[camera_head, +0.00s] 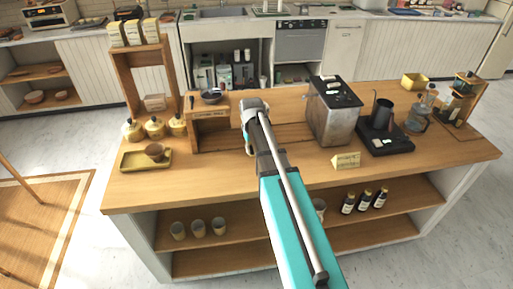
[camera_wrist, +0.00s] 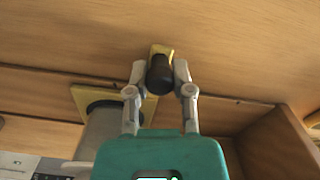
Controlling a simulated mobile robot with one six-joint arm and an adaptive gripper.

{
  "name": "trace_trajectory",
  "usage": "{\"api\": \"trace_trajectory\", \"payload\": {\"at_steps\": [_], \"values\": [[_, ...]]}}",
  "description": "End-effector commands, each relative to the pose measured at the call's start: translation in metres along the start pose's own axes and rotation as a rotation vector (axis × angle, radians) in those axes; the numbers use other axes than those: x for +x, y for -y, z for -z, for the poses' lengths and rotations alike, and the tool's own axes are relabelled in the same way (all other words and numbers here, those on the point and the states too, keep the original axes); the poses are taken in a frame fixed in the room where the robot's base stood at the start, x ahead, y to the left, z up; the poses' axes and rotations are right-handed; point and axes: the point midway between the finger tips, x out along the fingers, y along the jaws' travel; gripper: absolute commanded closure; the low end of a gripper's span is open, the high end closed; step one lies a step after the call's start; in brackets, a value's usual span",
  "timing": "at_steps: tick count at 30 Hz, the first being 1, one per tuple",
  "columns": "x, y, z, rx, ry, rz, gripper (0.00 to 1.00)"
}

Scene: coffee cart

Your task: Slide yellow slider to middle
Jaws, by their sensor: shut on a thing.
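The yellow slider (camera_wrist: 157,48) is a small yellow block with a dark, rounded knob (camera_wrist: 160,75) in the wrist view. It sits at a wooden surface, close to a long dark groove line. My gripper (camera_wrist: 160,72) is shut on the dark knob, one finger on each side. In the head view my gripper (camera_head: 254,105) is over the middle of the wooden cart, and it hides the slider there. Where the slider stands along its track cannot be told.
In the wrist view a larger yellow plate (camera_wrist: 82,96) with a grey cylinder (camera_wrist: 98,132) lies close at left, and a wooden panel (camera_wrist: 283,135) stands at right. On the cart, a metal grinder box (camera_head: 332,118) is right of my arm and a wooden stand (camera_head: 208,133) left.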

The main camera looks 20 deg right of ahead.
Motion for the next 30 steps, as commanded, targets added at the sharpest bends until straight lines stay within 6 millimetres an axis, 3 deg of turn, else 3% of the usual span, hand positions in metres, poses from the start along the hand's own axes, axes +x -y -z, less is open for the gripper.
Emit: {"api": "trace_trajectory", "payload": {"at_steps": [10, 11, 16, 30], "values": [[0.0001, -0.0072, -0.0028, 0.014, 0.0, 0.001, 1.0], [0.0001, -0.0075, -0.0029, 0.014, 0.0, 0.001, 0.66], [0.0002, -0.0085, -0.0029, 0.016, 0.0, 0.0, 0.35], [0.0001, -0.0092, -0.0025, 0.016, 0.0, 0.0, 0.35]]}}
